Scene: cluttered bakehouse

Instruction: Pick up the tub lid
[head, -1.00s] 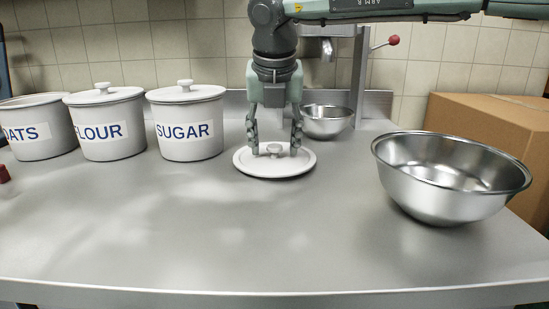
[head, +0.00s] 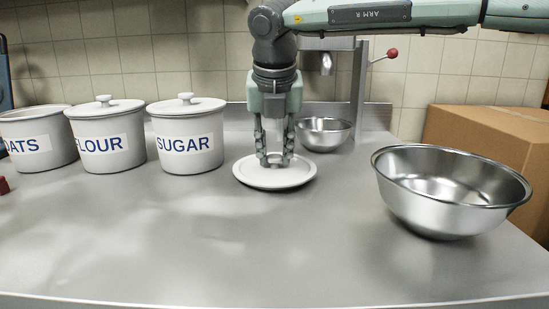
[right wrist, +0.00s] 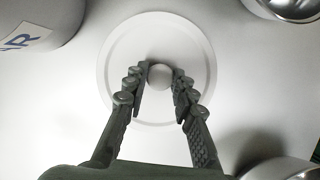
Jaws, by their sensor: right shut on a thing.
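The tub lid (head: 259,183) is a pale round disc with a small knob, lying flat at the middle of the steel worktop. It also shows in the right wrist view (right wrist: 120,55), with its round knob (right wrist: 160,75) between the fingertips. My right gripper (head: 275,162) points straight down over the lid, shut on its knob; the fingers hide most of the knob in the head view. I cannot see a gap between lid and worktop. The OATS tub (head: 50,158) at the far left shows no lid knob. My left gripper is not in view.
The FLOUR tub (head: 110,160) and SUGAR tub (head: 190,160) stand lidded left of the lid. A small steel bowl (head: 325,138) sits behind right, a large one (head: 450,210) at right. A cardboard box (head: 480,130) stands beyond. The front worktop is clear.

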